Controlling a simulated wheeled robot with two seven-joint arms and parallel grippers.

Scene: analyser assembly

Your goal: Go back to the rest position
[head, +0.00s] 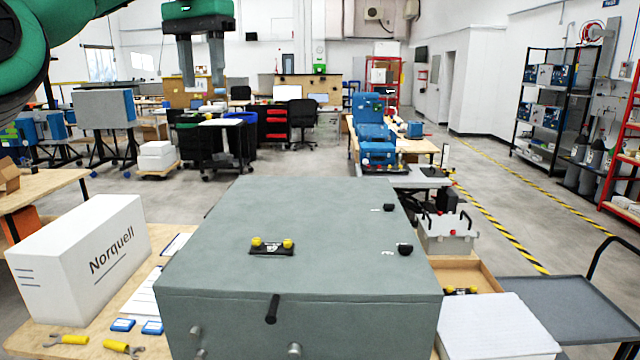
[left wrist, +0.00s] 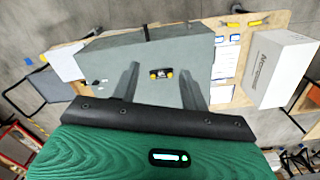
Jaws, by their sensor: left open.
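My left gripper (head: 202,62) hangs at the upper left in the head view, fingers pointing down, open and empty. In the left wrist view its two fingers (left wrist: 160,88) stand apart above the grey cabinet (left wrist: 196,60). The grey cabinet (head: 300,220) stands on the wooden table in the head view. A small black part with two yellow knobs (head: 272,246) lies on its top; it also shows between the fingers in the left wrist view (left wrist: 161,73), well below them. My right gripper does not show in either view.
A white Norquell box (head: 85,255) stands left of the cabinet. Yellow-handled tools (head: 122,347) and blue cards (head: 152,327) lie in front of it. A white box (head: 495,328), a grey cart (head: 570,305) and a grey fixture (head: 445,232) are on the right. Air around my gripper is clear.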

